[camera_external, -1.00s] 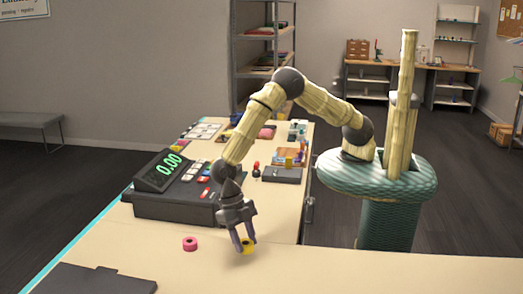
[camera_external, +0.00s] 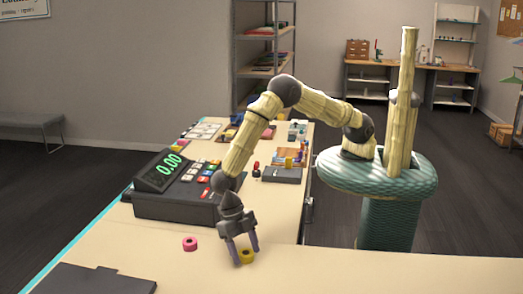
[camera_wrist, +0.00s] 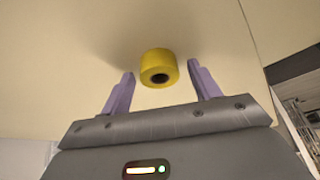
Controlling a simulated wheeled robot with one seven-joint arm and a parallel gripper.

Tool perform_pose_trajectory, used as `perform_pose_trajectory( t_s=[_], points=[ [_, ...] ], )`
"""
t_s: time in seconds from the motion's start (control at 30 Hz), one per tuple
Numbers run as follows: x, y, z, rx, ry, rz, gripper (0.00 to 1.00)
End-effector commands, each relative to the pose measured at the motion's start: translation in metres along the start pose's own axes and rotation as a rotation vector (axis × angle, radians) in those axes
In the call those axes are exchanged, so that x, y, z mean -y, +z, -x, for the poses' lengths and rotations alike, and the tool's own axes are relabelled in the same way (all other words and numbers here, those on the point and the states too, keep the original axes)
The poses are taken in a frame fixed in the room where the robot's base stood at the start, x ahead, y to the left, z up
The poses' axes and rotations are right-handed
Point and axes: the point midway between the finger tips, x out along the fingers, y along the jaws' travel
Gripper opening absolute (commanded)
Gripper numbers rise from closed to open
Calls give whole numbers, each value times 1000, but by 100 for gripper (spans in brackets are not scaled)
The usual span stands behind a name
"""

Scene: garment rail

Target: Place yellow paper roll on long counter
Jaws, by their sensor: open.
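The yellow paper roll (camera_external: 246,256) rests on the near part of the long counter (camera_external: 330,272). In the wrist view the yellow roll (camera_wrist: 158,66) shows its dark core and lies ahead of the fingertips, centred between their lines. My gripper (camera_external: 240,257) is open just above the counter, with its fingers on either side of the roll in the external view. The fingers in the wrist view (camera_wrist: 161,72) are apart, with a gap between each and the roll. I cannot tell the exact height of the fingertips over the counter.
A pink roll (camera_external: 190,243) sits left of my gripper. A black cash register (camera_external: 180,190) stands behind it, close to my arm. A dark flat panel (camera_external: 95,279) lies at the front left. The counter right of the yellow roll is clear.

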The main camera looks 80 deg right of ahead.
Motion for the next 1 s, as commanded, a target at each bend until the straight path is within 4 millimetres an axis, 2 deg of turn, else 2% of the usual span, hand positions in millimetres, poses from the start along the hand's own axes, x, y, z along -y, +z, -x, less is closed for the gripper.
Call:
perform_pose_trajectory(
  t_s=[0.27,0.37,0.8,1.0],
  points=[
    [-1,0,10,0,4,1,62],
    [-1,0,24,1,6,1,62],
    [-1,0,107,1,4,0,62],
    [0,1,123,0,1,-1,62]
  ],
)
